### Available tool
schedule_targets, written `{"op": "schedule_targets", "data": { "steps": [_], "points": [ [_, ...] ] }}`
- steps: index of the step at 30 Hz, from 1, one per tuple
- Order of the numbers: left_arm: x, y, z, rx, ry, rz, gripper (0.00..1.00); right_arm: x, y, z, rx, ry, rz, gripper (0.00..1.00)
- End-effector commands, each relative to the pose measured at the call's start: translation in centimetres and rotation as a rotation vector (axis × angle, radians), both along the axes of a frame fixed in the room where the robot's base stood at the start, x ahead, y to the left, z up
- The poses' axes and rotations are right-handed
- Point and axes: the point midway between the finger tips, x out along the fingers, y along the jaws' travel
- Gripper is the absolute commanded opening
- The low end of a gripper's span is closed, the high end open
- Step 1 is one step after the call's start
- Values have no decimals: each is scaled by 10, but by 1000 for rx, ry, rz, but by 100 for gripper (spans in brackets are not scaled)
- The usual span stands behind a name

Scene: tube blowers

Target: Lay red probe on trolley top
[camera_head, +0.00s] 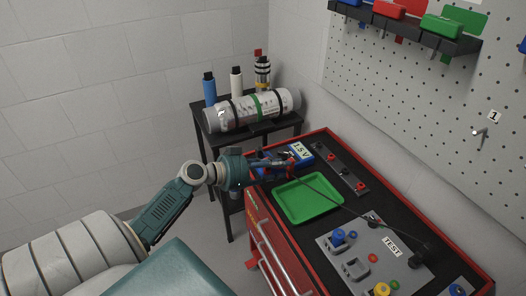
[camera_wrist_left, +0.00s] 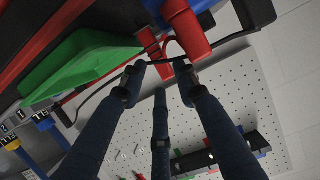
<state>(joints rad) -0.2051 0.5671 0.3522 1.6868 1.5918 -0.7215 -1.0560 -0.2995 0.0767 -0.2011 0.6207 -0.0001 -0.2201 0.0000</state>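My left gripper (camera_head: 284,160) is low over the far left end of the red trolley's black top (camera_head: 333,176), beside the blue 1.5 V battery block (camera_head: 303,151). Red parts show close to its fingertips (camera_wrist_left: 160,78) in the left wrist view: a red cylinder (camera_wrist_left: 186,30) just beyond them and a smaller red piece (camera_wrist_left: 150,44) beside it. Which of these is the red probe is unclear. A thin black lead (camera_head: 345,207) runs from near the gripper to the TEST panel. The fingertips look apart, but whether they pinch anything is unclear. My right gripper is out of view.
A green tray (camera_head: 307,201) lies on the trolley top next to the gripper. The grey TEST panel (camera_head: 372,262) with coloured knobs is nearer. A black side table (camera_head: 243,135) carries a metal cylinder (camera_head: 252,110) and bottles. A pegboard wall (camera_head: 440,95) stands at the right.

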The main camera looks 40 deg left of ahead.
Motion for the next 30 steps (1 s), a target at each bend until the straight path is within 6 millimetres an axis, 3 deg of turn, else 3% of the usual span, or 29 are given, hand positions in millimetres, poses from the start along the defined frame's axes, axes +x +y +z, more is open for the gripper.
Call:
{"op": "schedule_targets", "data": {
  "steps": [6,11,30],
  "points": [
    [-40,15,10,3,2,-1,31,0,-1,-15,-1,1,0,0],
    [-56,22,17,1,1,-1,31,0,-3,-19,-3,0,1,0],
    [-60,24,21,1,0,-1,31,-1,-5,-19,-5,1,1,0]
  ]
}}
